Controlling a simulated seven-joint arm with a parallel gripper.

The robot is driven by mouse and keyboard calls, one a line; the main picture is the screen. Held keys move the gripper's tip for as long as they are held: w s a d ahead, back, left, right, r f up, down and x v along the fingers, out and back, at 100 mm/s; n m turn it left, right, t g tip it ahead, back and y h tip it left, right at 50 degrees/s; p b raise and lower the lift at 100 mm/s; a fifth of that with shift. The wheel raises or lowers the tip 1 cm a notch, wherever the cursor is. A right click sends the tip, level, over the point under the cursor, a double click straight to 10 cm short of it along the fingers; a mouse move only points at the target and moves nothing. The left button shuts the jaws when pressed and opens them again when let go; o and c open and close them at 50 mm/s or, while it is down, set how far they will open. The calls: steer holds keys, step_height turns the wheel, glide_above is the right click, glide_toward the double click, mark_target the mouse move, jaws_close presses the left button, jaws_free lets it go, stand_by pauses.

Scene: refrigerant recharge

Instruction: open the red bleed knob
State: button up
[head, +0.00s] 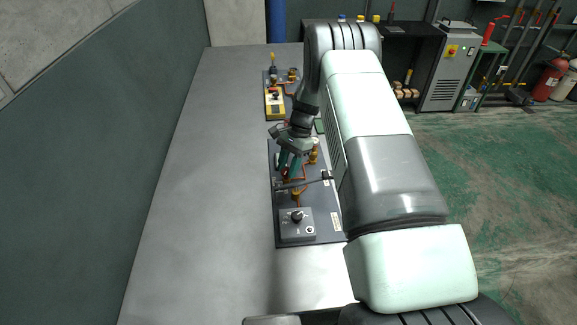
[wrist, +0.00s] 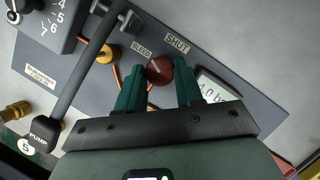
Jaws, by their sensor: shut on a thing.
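The red bleed knob (wrist: 160,70) is on the dark panel in the wrist view, beside the labels BLEED and SHUT. My gripper (wrist: 160,86) has its two green fingers on either side of the knob, shut on it. In the head view my gripper (head: 288,165) points down over the dark panel (head: 322,222). There the knob is mostly hidden by the fingers, so its turn angle cannot be told from that view.
A pump lever (wrist: 82,75) with a black PUMP handle runs beside my left finger. A display (wrist: 216,90) reading about 4.0 bar sits close to the right finger. A grey dial box (head: 297,224) stands at the panel's near end. The table's left side (head: 195,180) is clear.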

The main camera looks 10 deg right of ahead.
steer(key=n, duration=0.2)
steer(key=n+g+h, duration=0.1)
steer(key=n, duration=0.1)
steer(key=shift+w+a+n+h, duration=0.1)
steer(key=shift+n+h, duration=0.2)
steer(key=shift+n, duration=0.1)
stand_by(0.4)
steer(key=o, duration=1)
steer(key=shift+o, duration=0.2)
steer(key=shift+r, duration=0.1)
steer(key=v, duration=1)
steer(key=shift+w+r, duration=0.2)
steer(key=shift+r, duration=0.05)
